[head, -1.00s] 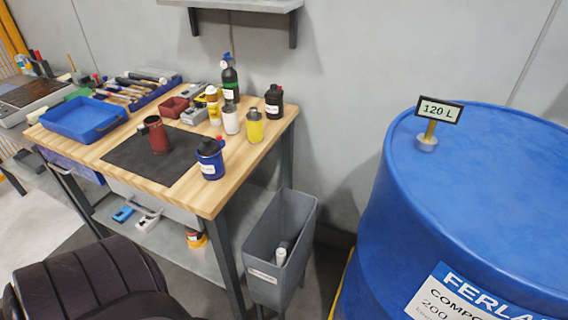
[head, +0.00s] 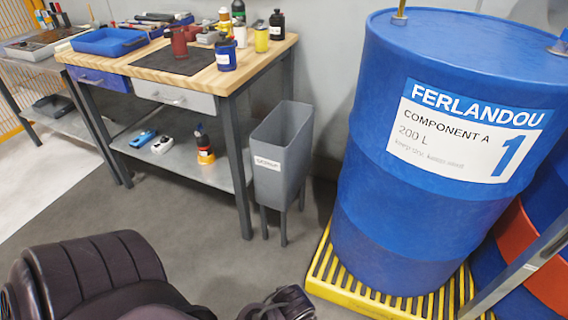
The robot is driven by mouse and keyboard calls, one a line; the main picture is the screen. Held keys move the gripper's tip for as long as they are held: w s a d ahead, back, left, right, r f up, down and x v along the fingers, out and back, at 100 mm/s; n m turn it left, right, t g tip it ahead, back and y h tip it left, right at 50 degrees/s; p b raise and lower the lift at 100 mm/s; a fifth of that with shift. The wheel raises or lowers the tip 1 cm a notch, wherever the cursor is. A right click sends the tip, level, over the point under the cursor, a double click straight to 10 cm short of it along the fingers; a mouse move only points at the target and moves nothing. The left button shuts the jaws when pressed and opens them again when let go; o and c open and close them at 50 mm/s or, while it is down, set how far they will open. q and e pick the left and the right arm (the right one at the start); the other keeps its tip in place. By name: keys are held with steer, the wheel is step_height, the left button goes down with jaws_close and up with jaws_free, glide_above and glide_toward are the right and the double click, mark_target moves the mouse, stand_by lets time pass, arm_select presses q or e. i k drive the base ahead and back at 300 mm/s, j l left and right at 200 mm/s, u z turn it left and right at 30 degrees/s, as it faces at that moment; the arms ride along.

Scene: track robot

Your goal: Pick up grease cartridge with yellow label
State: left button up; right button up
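I cannot make out for certain a grease cartridge with a yellow label. A small yellow container with a dark top (head: 261,39) stands upright near the right end of the workbench top. A dark bottle with an orange and yellow lower part (head: 205,150) stands on the bench's lower shelf. The grey bin (head: 282,150) stands beside the bench, and its inside bottom is hidden from this angle. Dark parts of my own arm show along the bottom edge, but no gripper fingers can be made out. Nothing is seen held.
The wooden workbench (head: 168,71) carries a blue tray (head: 108,42), a dark mat, a red mug-like item (head: 179,42) and several bottles. A large blue drum (head: 385,215) stands on a yellow slatted pallet (head: 345,283) at right. Grey floor before the bench is clear.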

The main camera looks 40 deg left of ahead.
mark_target(224, 13)
steer(key=u, duration=1.7)
